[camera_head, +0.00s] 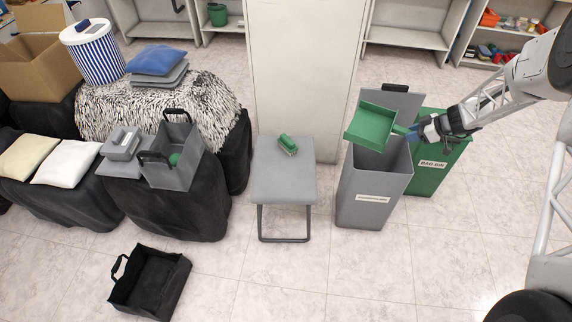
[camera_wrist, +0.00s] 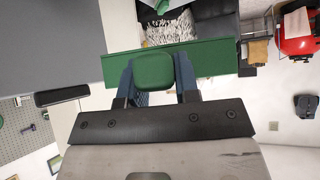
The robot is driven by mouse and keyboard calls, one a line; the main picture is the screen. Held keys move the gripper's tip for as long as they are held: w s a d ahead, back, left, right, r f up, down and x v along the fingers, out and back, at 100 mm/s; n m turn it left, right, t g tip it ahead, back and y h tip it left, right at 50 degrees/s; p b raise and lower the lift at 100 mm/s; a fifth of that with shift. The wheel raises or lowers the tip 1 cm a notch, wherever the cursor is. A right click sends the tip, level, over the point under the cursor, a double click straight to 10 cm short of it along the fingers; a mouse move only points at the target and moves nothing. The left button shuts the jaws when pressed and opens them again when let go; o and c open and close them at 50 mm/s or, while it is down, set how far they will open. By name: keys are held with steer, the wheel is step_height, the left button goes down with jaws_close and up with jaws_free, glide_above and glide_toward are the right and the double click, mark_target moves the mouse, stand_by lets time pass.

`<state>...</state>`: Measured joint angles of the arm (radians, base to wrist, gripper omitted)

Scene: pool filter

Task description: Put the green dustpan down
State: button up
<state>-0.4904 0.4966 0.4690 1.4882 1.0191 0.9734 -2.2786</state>
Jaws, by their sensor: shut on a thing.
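The green dustpan (camera_head: 372,125) is in the air above the grey bin (camera_head: 374,187) in the head view, its pan to the left and its handle to the right. My gripper (camera_head: 415,132) is shut on its handle, coming in from the right. In the wrist view the dustpan (camera_wrist: 215,56) shows as a green strip, with its green handle end between the two blue fingers of my gripper (camera_wrist: 153,75). The pan covers part of the grey bin's opening in the head view. I cannot tell how far above the rim it is.
A green bin (camera_head: 428,170) labelled as a bag bin stands right of the grey bin. A grey stool (camera_head: 284,178) with a small green brush (camera_head: 287,145) on it stands to the left. A black open crate (camera_head: 150,282) lies on the floor. The front floor is clear.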

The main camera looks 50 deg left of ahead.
steer(key=s+a+f+n, duration=0.1)
steer(key=s+a+f, duration=0.2)
steer(key=s+f, duration=0.5)
steer(key=s+a+f+n+g+h, duration=0.1)
steer(key=s+a+f, duration=0.2)
steer(key=s+f, duration=0.5)
steer(key=s+a+f+n+g+h, duration=0.1)
steer(key=s+a+f, duration=0.3)
steer(key=s+f, duration=0.4)
steer(key=s, duration=0.7)
steer(key=shift+s+f+n, duration=0.2)
steer(key=shift+s+n, duration=0.1)
steer(key=shift+s, duration=0.1)
steer(key=shift+w+a, duration=0.1)
glide_above(315, 179)
steer(key=shift+f, duration=0.85)
steer(key=shift+f, duration=1.65)
